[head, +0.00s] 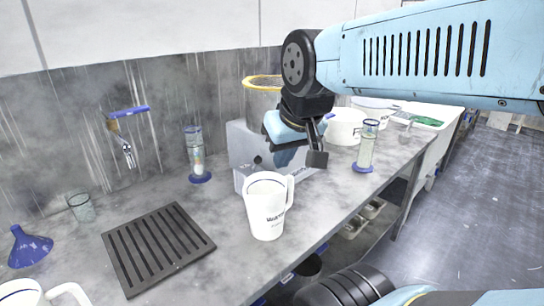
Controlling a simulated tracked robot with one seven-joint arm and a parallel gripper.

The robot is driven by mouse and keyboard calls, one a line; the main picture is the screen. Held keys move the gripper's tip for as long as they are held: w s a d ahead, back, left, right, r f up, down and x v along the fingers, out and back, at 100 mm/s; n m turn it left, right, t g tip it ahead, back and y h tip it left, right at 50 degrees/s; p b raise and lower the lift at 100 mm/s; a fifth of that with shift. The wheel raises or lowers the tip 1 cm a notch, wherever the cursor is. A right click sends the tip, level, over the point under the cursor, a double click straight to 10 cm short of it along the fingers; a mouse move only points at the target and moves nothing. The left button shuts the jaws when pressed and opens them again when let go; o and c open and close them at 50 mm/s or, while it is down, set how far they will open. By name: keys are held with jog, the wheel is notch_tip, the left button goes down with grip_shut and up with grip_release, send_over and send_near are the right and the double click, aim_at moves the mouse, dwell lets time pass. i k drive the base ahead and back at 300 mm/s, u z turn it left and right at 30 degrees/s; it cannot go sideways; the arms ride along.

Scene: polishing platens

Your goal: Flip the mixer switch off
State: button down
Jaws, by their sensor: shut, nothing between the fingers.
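A light grey box-shaped machine (240,146), which appears to be the mixer, stands on the counter against the back wall. A small dark knob or switch (258,160) shows on its front; its position is too small to tell. My gripper (317,160) hangs in front of the machine's right part, fingers pointing down and shut with nothing between them. My gripper and wrist hide part of the machine's front and top. I cannot tell whether the fingers touch it.
A white jug (266,210) stands close in front of the machine. Measuring cylinders stand left (195,158) and right (366,148). A dark slotted rack (158,247), a blue funnel (30,246) and a glass beaker (80,207) occupy the left counter. White tubs (343,128) stand behind on the right.

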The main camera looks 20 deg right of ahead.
aim_at(257, 160)
jog(key=u, duration=0.2)
jog(key=k, duration=1.45)
jog(key=z, duration=0.3)
jog(key=i, duration=1)
jog(key=u, duration=0.1)
